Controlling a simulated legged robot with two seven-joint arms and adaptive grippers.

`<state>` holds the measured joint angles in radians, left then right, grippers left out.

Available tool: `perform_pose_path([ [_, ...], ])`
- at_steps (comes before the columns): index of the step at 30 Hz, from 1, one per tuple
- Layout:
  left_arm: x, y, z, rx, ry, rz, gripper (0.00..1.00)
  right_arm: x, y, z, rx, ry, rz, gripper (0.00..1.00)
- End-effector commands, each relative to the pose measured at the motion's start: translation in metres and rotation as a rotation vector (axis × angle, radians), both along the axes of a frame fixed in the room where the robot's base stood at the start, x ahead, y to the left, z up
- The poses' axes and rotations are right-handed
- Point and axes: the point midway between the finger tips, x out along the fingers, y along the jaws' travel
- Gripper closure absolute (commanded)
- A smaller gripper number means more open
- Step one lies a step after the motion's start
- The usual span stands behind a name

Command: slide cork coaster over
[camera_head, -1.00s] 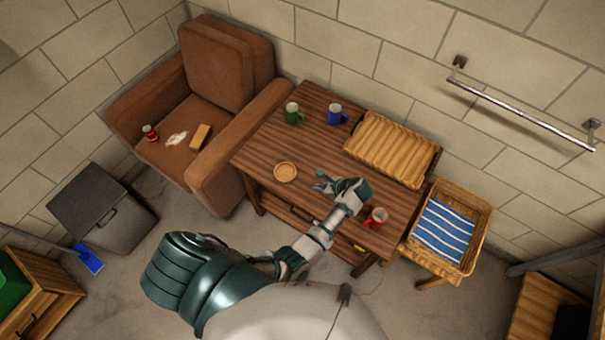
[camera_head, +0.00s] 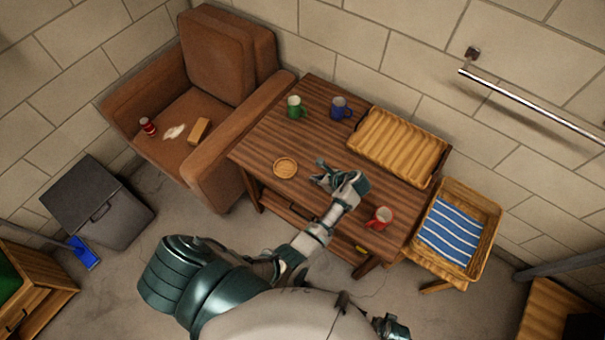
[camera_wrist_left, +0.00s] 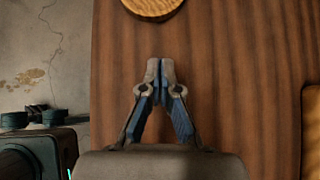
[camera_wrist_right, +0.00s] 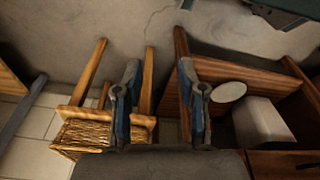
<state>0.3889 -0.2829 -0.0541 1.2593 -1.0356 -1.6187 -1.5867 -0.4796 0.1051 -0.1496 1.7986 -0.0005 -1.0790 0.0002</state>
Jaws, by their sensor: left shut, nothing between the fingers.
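The round cork coaster (camera_head: 285,167) lies flat on the dark wooden table (camera_head: 300,140), near its front left part. It also shows, cut off, at the top of the left wrist view (camera_wrist_left: 152,7). My left gripper (camera_head: 319,176) is above the table, to the right of the coaster and apart from it. In the left wrist view its fingertips (camera_wrist_left: 160,66) are together with nothing between them. My right gripper (camera_wrist_right: 160,75) shows in its wrist view with its fingers spread and empty, beside the table and a wicker-topped stand (camera_wrist_right: 95,135).
A green mug (camera_head: 295,106) and blue mug (camera_head: 340,108) stand at the table's back. A wooden tray (camera_head: 398,146) is at the back right, a red mug (camera_head: 380,217) at the front right. A brown armchair (camera_head: 215,165) adjoins the left side. Table surface around the coaster is clear.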

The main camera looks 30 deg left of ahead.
Motion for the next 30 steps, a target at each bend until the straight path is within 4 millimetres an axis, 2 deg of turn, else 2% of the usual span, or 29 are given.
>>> perform_pose_path([
  [1, 0.0, 0.003, -0.008, 0.0, 0.001, 0.001, 1.0, 0.002, 0.0, 0.006, 0.001, -0.004, -0.001, 0.6],
  [12, 0.002, 0.025, -0.03, -0.001, 0.003, 0.001, 1.0, 0.009, 0.0, 0.084, 0.002, -0.026, -0.009, 0.6],
  [18, 0.004, 0.048, -0.03, -0.001, 0.001, 0.002, 1.0, 0.003, -0.001, 0.121, 0.002, -0.034, -0.011, 0.6],
  [24, 0.007, 0.062, -0.028, 0.0, 0.0, 0.001, 1.0, 0.014, 0.002, 0.137, 0.018, -0.108, -0.008, 0.6],
  [30, 0.007, 0.066, -0.025, 0.0, -0.001, 0.001, 1.0, 0.016, 0.002, 0.142, 0.022, -0.123, -0.007, 0.6],
])
